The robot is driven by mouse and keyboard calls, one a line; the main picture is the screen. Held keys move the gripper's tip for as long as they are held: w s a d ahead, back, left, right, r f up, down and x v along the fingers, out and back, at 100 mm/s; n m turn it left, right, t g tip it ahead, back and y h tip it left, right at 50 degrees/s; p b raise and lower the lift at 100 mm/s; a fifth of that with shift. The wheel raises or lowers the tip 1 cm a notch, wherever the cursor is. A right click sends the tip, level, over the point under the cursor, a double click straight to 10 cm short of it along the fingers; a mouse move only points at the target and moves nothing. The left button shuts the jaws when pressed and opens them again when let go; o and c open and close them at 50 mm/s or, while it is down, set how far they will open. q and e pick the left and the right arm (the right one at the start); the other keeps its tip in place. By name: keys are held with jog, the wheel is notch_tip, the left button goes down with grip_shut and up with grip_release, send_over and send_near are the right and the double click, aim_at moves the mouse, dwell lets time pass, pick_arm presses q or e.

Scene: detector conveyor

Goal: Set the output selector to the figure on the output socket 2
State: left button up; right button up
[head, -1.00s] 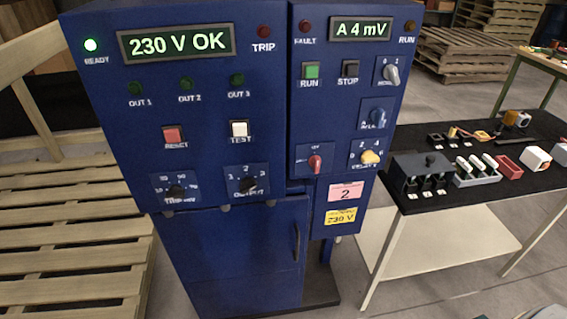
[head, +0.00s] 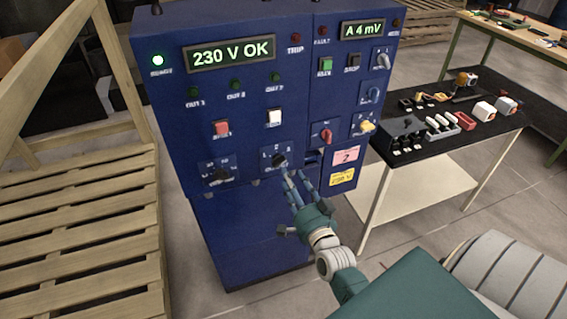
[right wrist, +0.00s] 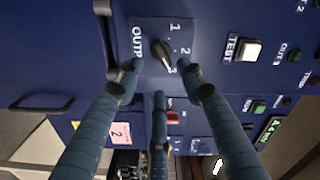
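The output selector (head: 279,160) is a black knob on the blue cabinet, with figures 1, 2 and 3 around it. In the right wrist view the selector (right wrist: 163,54) shows sideways, and its bar slants towards the 3. My right gripper (head: 294,178) is just below and in front of it. In the right wrist view its three blue fingers (right wrist: 160,82) are spread, with nothing between them; contact with the knob cannot be told. A pink label (head: 346,156) reading 2 is on the cabinet's right part; no socket shows clearly. My left gripper is out of view.
Other controls are close by: the left black knob (head: 221,176), red reset button (head: 221,128), white test button (head: 274,117) and red switch (head: 326,134). A display (head: 231,52) reads 230 V OK. A black-topped table (head: 455,146) stands right, a wooden pallet (head: 85,215) left.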

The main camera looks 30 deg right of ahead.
aim_at(282, 164)
jog(key=x, duration=0.4)
jog(key=p+x, duration=0.1)
jog(key=x, duration=0.1)
jog(key=shift+a+r, duration=0.1)
jog(key=shift+a, duration=0.2)
jog(key=shift+w+d, duration=0.2)
jog(key=shift+w, duration=0.35)
jog(key=c, duration=0.9)
